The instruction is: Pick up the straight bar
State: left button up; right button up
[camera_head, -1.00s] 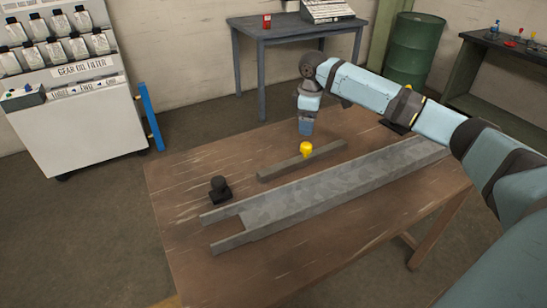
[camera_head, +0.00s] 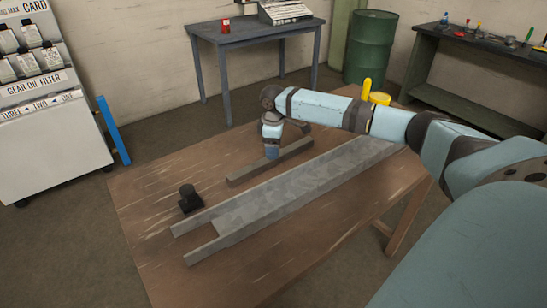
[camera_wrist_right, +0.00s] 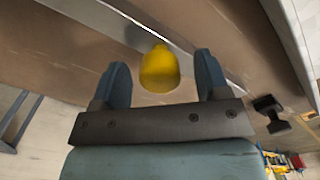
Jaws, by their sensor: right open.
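The straight bar (camera_head: 245,171) is a grey bar lying on the wooden table, beside the long grey channel. My right gripper (camera_head: 271,153) points down over the bar near its middle and covers the yellow knob there in the head view. In the right wrist view the yellow knob (camera_wrist_right: 159,70) shows between the two blue fingers of my right gripper (camera_wrist_right: 160,78). The fingers are spread, with a gap on each side of the knob. My left gripper is not in view.
The long grey channel (camera_head: 275,200) lies on the table (camera_head: 150,215) in front of the bar. A black peg on a base (camera_head: 189,199) stands left of the bar. Yellow parts (camera_head: 380,98) show behind my right arm.

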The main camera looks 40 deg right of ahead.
notch_tip(320, 180, down, 2)
jog(key=shift+c, duration=0.5)
grip_shut()
jog(key=shift+r, duration=0.15)
